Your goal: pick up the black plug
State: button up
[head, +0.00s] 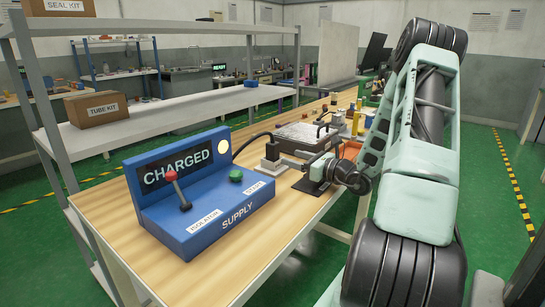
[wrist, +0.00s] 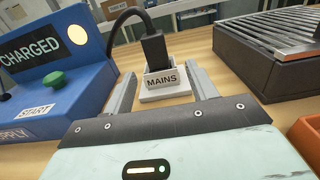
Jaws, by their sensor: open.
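The black plug (wrist: 154,52) stands upright in a small pale socket block labelled MAINS (wrist: 160,85), with a black cable curving from its top to the left. In the head view the plug (head: 271,151) is small, beside the blue supply box. My gripper (wrist: 160,76) is open and empty, low over the table, with one finger on each side of the socket block in the wrist view. The plug appears between and just beyond the fingertips; I cannot tell whether they touch anything. In the head view my gripper (head: 296,172) is partly hidden by my wrist.
The blue supply box (head: 200,195), with a CHARGED display, red-tipped lever and green button, stands left of the plug. A dark box with a metal slatted top (wrist: 265,50) is at right, with an orange bin (wrist: 307,138) nearer. Shelving (head: 150,118) stands behind the table.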

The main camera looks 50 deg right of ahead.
aim_at(277, 153)
jog(key=w, duration=0.6)
jog(key=w+a, duration=0.1)
jog(key=w, duration=0.1)
jog(key=shift+w+a, duration=0.1)
jog(key=shift+w, duration=0.3)
jog(key=c, duration=1.1)
